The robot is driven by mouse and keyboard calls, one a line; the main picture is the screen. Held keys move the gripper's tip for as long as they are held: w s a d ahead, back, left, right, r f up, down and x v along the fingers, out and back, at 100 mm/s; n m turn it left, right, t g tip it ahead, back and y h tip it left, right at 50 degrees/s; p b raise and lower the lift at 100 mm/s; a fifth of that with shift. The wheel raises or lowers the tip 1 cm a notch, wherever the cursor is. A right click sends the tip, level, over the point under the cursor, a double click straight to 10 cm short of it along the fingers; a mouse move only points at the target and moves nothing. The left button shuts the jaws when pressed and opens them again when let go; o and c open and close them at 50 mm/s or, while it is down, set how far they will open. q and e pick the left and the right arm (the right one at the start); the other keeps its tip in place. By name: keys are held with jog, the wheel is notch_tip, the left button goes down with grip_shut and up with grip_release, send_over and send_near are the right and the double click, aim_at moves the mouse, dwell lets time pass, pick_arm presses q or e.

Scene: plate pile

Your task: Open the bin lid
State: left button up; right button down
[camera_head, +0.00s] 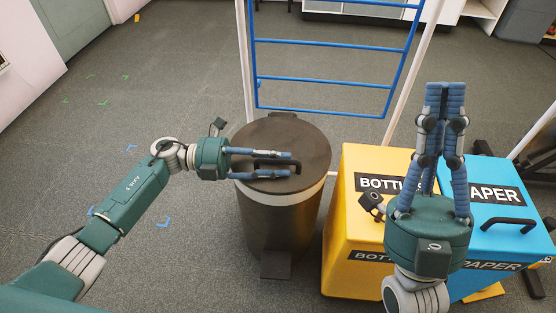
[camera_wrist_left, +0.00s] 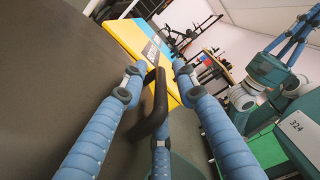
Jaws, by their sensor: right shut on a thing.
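The dark round bin (camera_head: 270,225) stands upright with its dark lid (camera_head: 300,135) down on it. A black arched handle (camera_head: 290,162) is on the lid and also shows in the left wrist view (camera_wrist_left: 157,103). My left gripper (camera_head: 290,164) is open, with its blue fingers spread around the handle just above the lid. The wrist view shows gaps beside the handle; whether any finger touches it is unclear. My right gripper (camera_head: 445,90) points up over the yellow and blue bins, with its fingertips together. No object shows between them.
A yellow bin (camera_head: 365,240) marked for bottles and a blue bin (camera_head: 515,230) marked for paper stand to the right. A blue-barred rack (camera_head: 325,80) is behind the dark bin. The grey floor at left is mostly clear.

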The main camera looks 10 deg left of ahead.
pick_arm(q)
grip_shut()
jog(key=shift+w+r, duration=0.1)
